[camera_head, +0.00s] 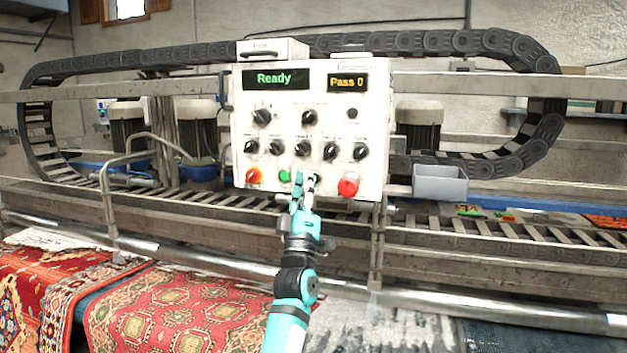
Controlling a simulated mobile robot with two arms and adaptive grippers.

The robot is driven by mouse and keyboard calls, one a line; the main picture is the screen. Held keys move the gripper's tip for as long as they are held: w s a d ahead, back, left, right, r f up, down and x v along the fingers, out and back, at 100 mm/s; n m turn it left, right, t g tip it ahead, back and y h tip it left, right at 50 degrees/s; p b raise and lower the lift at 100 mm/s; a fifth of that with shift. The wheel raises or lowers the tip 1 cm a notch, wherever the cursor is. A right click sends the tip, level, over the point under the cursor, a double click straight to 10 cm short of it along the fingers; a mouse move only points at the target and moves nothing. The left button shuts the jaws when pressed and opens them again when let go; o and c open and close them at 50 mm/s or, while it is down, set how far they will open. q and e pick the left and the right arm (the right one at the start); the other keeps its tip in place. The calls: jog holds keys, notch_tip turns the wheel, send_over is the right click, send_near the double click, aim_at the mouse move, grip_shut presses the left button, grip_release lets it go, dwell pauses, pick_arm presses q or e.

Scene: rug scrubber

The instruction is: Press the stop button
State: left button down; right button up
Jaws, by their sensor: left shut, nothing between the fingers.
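A white control panel (240,130) faces me, with a green "Ready" display (271,79) and a "Pass 0" display (347,82). Along its bottom row are an orange-red knob (253,178), a green button (285,176) and a large red button (347,187) at the right. I cannot read their labels, so which one is the stop button is not certain. My left gripper (305,184) is shut and empty, in front of the panel's bottom row between the green and red buttons. It hides part of that row; contact cannot be told. My right gripper is not in view.
Several black knobs (303,149) sit above the bottom row. A metal rail (450,290) runs across below the panel. A grey bin (440,184) is at the panel's right. Patterned rugs (180,305) lie at the lower left.

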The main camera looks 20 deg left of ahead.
pick_arm(q)
jog(key=shift+s, duration=0.8)
jog(key=shift+f, duration=0.1)
jog(key=s+p, duration=0.2)
jog(key=s, duration=0.3)
dwell(0.5)
